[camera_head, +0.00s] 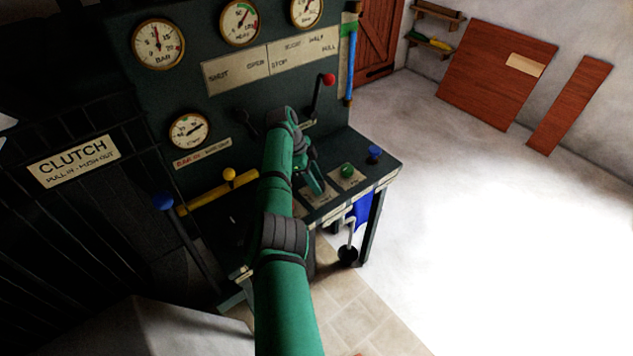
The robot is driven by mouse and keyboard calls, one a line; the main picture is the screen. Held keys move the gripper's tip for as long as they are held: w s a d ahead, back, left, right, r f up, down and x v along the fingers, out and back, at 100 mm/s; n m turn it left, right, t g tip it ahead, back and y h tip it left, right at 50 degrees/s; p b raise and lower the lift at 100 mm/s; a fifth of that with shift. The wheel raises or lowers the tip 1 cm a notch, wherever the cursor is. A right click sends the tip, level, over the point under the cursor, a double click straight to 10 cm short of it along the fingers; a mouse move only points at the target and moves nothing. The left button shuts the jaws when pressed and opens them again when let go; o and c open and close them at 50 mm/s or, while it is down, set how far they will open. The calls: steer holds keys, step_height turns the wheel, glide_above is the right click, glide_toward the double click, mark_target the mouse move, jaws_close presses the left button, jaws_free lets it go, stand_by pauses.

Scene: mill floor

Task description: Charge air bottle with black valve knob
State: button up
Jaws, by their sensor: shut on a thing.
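My green arm reaches up from the bottom of the camera_head view to the dark control stand, and its wrist bends down to the desk. My gripper (314,181) is low over the desk, above a pale label plate (318,196) left of the green knob. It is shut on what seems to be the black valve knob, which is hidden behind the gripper. The air bottle cannot be made out. Round gauges stand on the panel: one at left (158,44), one at top middle (240,22), one cut off at top right (306,10), and a lower one (188,130).
A green knob (347,170) and a blue knob (375,153) stand right of my gripper. A red-knobbed lever (328,80) rises behind. A yellow lever (215,193) and blue-knobbed lever (163,202) are at left. A black-ended crank (348,256) hangs below. The floor at right is clear.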

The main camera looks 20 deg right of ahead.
steer(key=shift+d+m, duration=0.1)
steer(key=shift+m, duration=0.2)
stand_by(0.4)
steer(key=o, duration=1)
steer(key=shift+o, duration=0.2)
steer(key=v, duration=0.7)
steer(key=shift+r, duration=0.15)
steer(key=shift+w, duration=0.1)
